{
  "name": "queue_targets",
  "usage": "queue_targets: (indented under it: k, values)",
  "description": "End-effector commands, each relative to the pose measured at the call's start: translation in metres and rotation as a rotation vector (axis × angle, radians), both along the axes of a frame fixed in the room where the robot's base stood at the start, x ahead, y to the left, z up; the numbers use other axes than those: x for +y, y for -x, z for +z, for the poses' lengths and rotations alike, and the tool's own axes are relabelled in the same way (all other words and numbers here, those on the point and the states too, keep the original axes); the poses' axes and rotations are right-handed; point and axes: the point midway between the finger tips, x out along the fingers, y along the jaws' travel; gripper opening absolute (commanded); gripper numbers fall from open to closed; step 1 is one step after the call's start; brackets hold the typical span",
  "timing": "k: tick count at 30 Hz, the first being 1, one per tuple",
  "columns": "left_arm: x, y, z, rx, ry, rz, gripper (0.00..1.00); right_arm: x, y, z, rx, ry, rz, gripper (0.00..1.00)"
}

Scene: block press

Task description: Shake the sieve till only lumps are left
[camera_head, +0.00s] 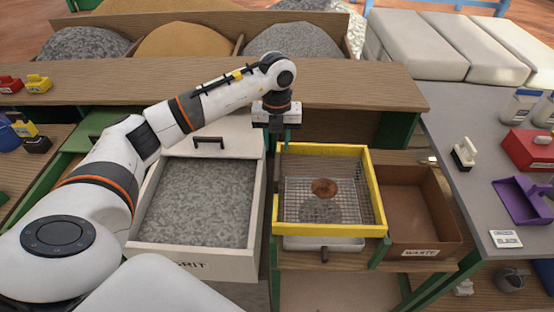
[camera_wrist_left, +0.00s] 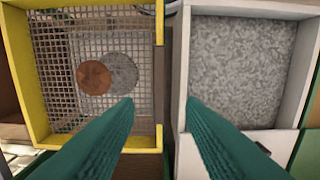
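The sieve (camera_head: 377,195) is a yellow frame with a wire mesh, right of centre in the head view; it also shows at upper left in the left wrist view (camera_wrist_left: 18,45). On its mesh is a reddish-brown round lump (camera_head: 324,188). A grey round patch (camera_head: 320,211) lies beside the lump; I cannot tell whether it is on the mesh or below it. My left gripper (camera_head: 277,146) points down at the sieve's back left corner. In the left wrist view its green fingers (camera_wrist_left: 160,100) stand apart, with no grip on anything visible. My right gripper is out of view.
A drawer of grey grit (camera_head: 195,205) stands left of the sieve. A light tray (camera_head: 322,243) is under the sieve. A brown waste bin (camera_head: 418,212) stands to its right. A wooden shelf (camera_head: 350,88) runs behind. A grey side table (camera_head: 480,190) holds a purple scoop (camera_head: 522,201).

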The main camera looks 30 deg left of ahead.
Motion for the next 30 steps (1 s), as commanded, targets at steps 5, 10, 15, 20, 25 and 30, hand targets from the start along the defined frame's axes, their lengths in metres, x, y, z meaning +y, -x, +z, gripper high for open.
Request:
queue_targets:
  k: [5, 10, 15, 20, 25, 30]
  values:
    - [0.000, 0.001, -0.035, 0.005, 0.000, -0.002, 0.36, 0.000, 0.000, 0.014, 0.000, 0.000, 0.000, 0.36]
    - [-0.001, 0.001, -0.063, 0.002, 0.002, -0.002, 0.36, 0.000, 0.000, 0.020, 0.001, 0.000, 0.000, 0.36]
    - [-0.001, 0.000, -0.077, 0.000, 0.002, -0.003, 0.36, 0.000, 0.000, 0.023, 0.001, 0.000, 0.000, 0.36]
    - [-0.001, 0.000, -0.080, -0.001, 0.002, -0.004, 0.36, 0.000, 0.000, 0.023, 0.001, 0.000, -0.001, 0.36]
    - [-0.001, 0.000, -0.080, -0.002, 0.003, -0.004, 0.35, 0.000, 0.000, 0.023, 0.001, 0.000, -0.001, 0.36]
    - [-0.001, 0.000, -0.080, -0.002, 0.003, -0.004, 0.07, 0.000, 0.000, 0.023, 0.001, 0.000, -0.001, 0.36]
